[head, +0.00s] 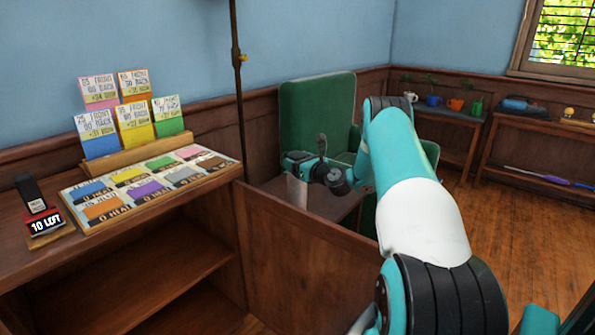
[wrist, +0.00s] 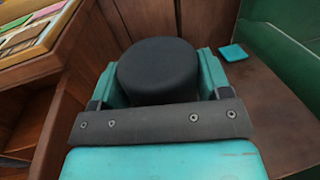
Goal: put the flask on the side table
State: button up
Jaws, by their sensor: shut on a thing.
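My gripper (head: 298,170) is shut on the flask, whose round black top (wrist: 158,68) fills the space between the jaws in the wrist view. In the head view a pale grey body (head: 297,191) shows below the jaws and looks upright; most of the flask is hidden. The side table (head: 332,205) is the low brown wooden top in front of the green armchair. It also shows at the right of the wrist view (wrist: 278,118). The flask is over or on its left part; I cannot tell whether its base touches the top.
A wooden bookcase (head: 150,262) with colored cards stands at the left, its panel close to the side table. The green armchair (head: 315,108) is behind. A teal coaster (wrist: 233,52) lies on the side table. The table's right part looks clear.

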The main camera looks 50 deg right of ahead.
aim_at(297, 184)
jog(key=shift+f, duration=1.25)
jog(key=shift+f, duration=0.15)
jog(key=o, duration=1.5)
